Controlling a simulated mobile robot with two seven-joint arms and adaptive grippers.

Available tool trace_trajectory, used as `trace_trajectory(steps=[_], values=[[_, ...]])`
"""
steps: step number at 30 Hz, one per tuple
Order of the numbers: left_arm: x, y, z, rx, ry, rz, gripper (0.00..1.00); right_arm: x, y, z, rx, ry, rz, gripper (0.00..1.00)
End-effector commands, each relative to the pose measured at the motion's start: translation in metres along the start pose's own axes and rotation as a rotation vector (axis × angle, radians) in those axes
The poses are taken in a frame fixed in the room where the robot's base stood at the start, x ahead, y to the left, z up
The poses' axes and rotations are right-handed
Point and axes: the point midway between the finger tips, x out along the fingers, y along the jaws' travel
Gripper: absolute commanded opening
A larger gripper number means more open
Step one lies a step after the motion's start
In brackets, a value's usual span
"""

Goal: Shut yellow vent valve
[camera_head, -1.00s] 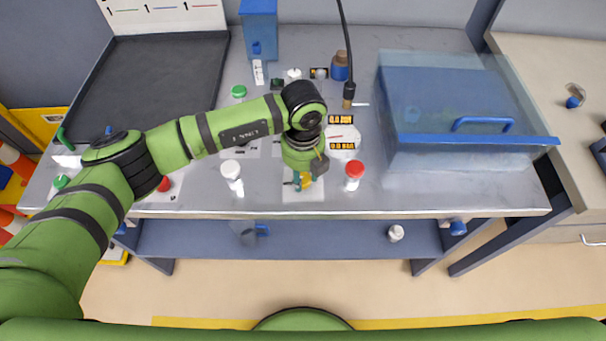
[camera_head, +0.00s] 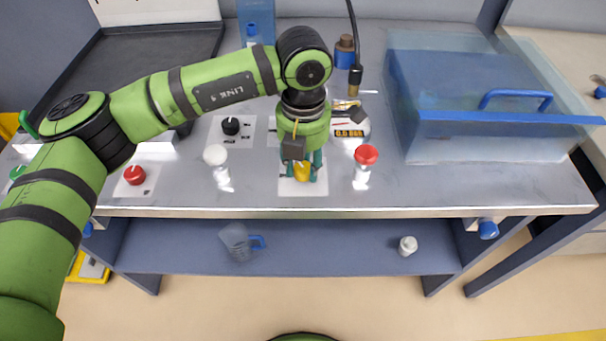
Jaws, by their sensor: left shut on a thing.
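The yellow vent valve (camera_head: 302,174) sits on a white plate (camera_head: 290,188) near the front edge of the bench, in the middle of the head view. My left gripper (camera_head: 303,170) points down over it, with its teal fingers on both sides of the yellow knob. The fingers are shut on the knob. The gripper body hides the knob's back and part of the plate. My right gripper is not in view.
A white-capped post (camera_head: 215,156) stands left of the valve and a red-capped one (camera_head: 366,155) right. A red knob (camera_head: 134,175) and black knob (camera_head: 231,126) lie further left. A clear-covered blue box (camera_head: 440,90) fills the right. A jug (camera_head: 238,243) stands on the lower shelf.

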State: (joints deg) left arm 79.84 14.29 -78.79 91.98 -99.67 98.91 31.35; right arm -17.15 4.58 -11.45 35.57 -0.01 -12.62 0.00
Motion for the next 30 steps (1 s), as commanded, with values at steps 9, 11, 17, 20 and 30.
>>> trace_trajectory(steps=[9, 11, 17, 20, 30], values=[[0.005, 0.000, 0.001, 0.285, -0.004, 0.002, 0.04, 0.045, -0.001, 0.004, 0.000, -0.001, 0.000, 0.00], [0.004, -0.001, 0.001, 0.332, -0.003, 0.002, 0.04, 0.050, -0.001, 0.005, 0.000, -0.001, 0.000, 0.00], [0.003, -0.001, 0.001, 0.458, -0.003, 0.000, 0.04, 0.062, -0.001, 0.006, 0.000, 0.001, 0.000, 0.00], [0.002, -0.001, 0.001, 0.502, -0.003, 0.000, 0.04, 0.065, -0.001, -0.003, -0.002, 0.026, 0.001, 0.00], [0.000, -0.001, 0.001, 0.573, -0.003, -0.002, 0.04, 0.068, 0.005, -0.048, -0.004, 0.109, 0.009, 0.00]])
